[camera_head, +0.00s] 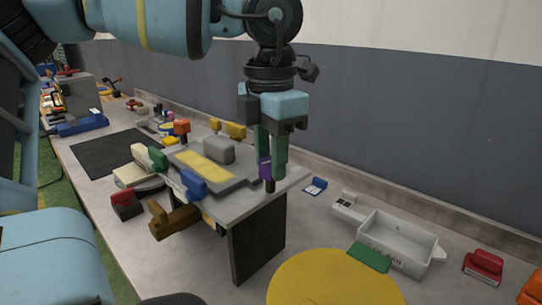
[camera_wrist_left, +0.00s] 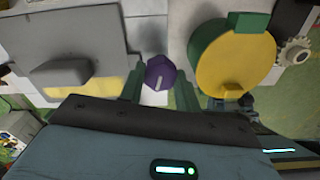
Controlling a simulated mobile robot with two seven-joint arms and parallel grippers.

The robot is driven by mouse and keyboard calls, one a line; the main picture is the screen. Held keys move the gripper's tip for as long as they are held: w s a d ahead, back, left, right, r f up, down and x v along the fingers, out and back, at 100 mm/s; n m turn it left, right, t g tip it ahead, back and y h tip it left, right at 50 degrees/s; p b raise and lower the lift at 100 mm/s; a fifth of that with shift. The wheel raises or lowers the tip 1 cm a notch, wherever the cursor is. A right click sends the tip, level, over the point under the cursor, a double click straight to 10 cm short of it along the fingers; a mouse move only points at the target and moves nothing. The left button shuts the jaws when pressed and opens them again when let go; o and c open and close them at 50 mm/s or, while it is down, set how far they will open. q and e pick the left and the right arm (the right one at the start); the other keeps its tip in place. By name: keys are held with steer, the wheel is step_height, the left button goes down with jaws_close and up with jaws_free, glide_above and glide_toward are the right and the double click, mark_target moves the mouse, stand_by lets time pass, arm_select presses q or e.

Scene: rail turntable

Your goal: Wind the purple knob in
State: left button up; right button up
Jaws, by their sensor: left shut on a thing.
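The purple knob (camera_head: 265,169) is at the right end of the grey raised bench (camera_head: 294,179), partly covered by my gripper. My left gripper (camera_head: 272,168) points down there, its green fingers shut on the knob. In the left wrist view the knob (camera_wrist_left: 160,73) has a faceted round top with a pale mark. It sits between the two fingers of my left gripper (camera_wrist_left: 160,84), one on each side. A dark peg-like end shows just below the fingers in the head view. My right gripper is not in view.
A grey block (camera_head: 219,150) and a yellow panel (camera_head: 205,166) lie left of the knob. A blue part (camera_head: 194,184) and a brown part (camera_head: 172,219) stick out in front. A yellow disc (camera_head: 335,283) and a white tray (camera_head: 398,243) lie to the right.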

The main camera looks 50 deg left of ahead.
arm_select(q)
steer(key=m, duration=0.4)
steer(key=shift+m, duration=2.2)
steer(key=o, duration=1)
steer(key=shift+r, duration=3.95)
